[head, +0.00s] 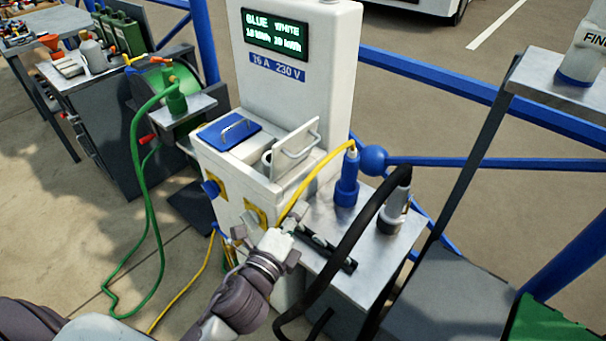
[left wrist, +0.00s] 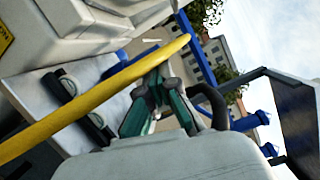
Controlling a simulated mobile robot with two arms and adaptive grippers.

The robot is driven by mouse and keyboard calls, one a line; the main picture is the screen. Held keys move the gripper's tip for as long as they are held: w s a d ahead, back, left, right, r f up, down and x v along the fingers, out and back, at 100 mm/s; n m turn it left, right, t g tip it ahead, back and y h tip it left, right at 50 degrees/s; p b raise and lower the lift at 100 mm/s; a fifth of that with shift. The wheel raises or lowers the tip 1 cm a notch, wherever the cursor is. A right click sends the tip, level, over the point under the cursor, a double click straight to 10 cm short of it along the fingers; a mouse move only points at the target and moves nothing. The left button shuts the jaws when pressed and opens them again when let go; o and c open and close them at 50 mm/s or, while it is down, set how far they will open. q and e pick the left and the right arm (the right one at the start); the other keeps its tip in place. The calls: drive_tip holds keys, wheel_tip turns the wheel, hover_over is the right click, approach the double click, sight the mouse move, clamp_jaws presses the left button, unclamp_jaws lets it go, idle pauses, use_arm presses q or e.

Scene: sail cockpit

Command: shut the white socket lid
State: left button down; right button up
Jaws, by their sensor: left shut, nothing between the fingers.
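My right gripper is not in view.
The yellow cable (head: 303,192) runs past my left gripper up to a blue plug (head: 347,180) on the metal shelf (head: 322,212). A thick black cable (head: 352,238) arches over the shelf's right side. A green hose (head: 136,170) hangs at left.

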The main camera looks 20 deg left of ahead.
sight(301, 155)
use_arm(q)
drive_tip(key=w+a+r+m+h+p, duration=0.1)
drive_tip(key=w+r+p, duration=0.2)
drive_tip(key=w, duration=0.8)
drive_tip(key=shift+a+r+m+t, duration=0.15)
drive_tip(key=shift+r+m+t, duration=0.2)
drive_tip(key=shift+r, duration=0.4)
drive_tip(key=shift+s+r, duration=0.1)
